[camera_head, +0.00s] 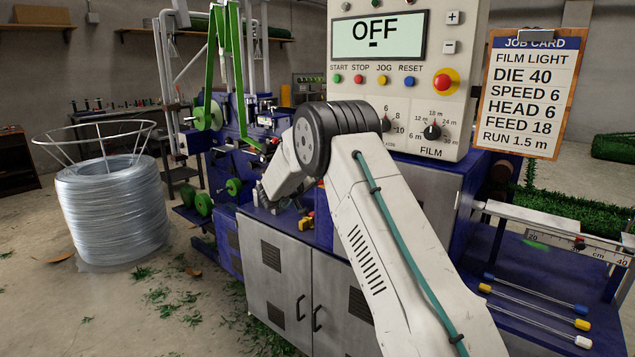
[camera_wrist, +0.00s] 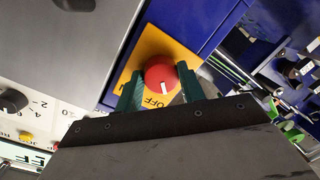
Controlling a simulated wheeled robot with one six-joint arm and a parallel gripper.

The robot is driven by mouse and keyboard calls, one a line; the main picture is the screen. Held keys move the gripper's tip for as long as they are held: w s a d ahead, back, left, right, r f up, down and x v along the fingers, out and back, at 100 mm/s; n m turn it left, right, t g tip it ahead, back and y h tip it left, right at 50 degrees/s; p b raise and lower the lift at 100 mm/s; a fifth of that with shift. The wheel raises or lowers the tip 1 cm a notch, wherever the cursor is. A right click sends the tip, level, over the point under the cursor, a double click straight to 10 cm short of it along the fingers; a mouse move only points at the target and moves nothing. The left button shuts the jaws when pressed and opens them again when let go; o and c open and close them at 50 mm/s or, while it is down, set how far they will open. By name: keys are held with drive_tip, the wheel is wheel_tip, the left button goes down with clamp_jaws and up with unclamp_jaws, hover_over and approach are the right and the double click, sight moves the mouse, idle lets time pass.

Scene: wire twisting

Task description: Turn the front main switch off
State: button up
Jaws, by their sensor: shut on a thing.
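The front main switch (camera_wrist: 160,74) is a red round knob with a white mark, on a yellow plate (camera_wrist: 150,48) fixed to the blue cabinet. The letters OFF show on the plate, and the white mark points toward them. My gripper (camera_wrist: 163,85) is shut on the knob, with one green finger on each side. In the head view my arm hides the switch and the gripper. The display (camera_head: 379,35) on the control panel reads OFF.
The control panel has buttons, a red stop button (camera_head: 446,81) and dials (camera_head: 432,131) close above my arm. A job card (camera_head: 532,90) hangs at the right. A wire coil (camera_head: 113,208) stands on the floor at the left.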

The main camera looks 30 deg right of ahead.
idle(0.3)
drive_tip(key=o, duration=1)
drive_tip(key=shift+v, duration=3.95)
drive_tip(key=shift+w, duration=0.1)
